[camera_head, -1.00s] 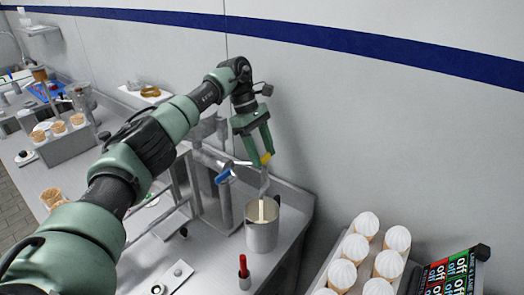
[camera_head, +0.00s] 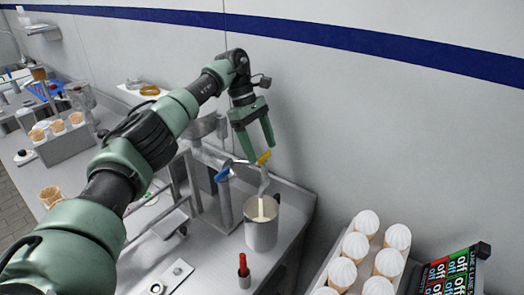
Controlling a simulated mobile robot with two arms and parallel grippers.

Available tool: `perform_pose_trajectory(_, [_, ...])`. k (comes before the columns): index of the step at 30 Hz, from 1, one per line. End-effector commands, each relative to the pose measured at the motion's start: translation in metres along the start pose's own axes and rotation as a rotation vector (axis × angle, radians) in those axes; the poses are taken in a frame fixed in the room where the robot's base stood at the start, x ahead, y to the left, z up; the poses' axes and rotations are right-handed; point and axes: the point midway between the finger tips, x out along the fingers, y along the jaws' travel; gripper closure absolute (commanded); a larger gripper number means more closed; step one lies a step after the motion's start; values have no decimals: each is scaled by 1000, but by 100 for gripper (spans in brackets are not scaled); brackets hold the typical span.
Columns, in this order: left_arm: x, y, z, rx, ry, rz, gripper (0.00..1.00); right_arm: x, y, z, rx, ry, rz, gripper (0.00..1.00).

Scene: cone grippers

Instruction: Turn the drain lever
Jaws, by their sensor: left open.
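Neither handle is labelled, so I cannot tell which is the drain lever. My right gripper is not in view.
A red-topped holder (camera_head: 243,270) stands in front of the jug. The wall (camera_head: 370,120) is close behind my gripper. More cones (camera_head: 57,127) stand at the far left.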

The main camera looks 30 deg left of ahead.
Motion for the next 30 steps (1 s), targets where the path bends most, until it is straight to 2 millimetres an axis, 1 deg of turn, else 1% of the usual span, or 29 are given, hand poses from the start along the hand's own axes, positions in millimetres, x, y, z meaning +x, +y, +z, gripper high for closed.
perform_pose_trajectory(2, [-13, 1, 0, 0, 0, 5, 27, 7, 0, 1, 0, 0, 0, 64])
perform_pose_trajectory(6, [-40, 1, 1, -1, 0, 5, 27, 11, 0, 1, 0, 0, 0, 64])
perform_pose_trajectory(9, [-52, 1, 1, 0, 1, 2, 27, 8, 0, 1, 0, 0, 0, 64])
perform_pose_trajectory(12, [-60, 1, 1, 0, 0, 2, 27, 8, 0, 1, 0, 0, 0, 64])
perform_pose_trajectory(16, [-64, 0, 1, 1, 0, 1, 27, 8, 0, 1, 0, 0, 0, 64])
perform_pose_trajectory(30, [-64, 0, 1, 1, 0, 1, 27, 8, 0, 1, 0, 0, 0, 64])
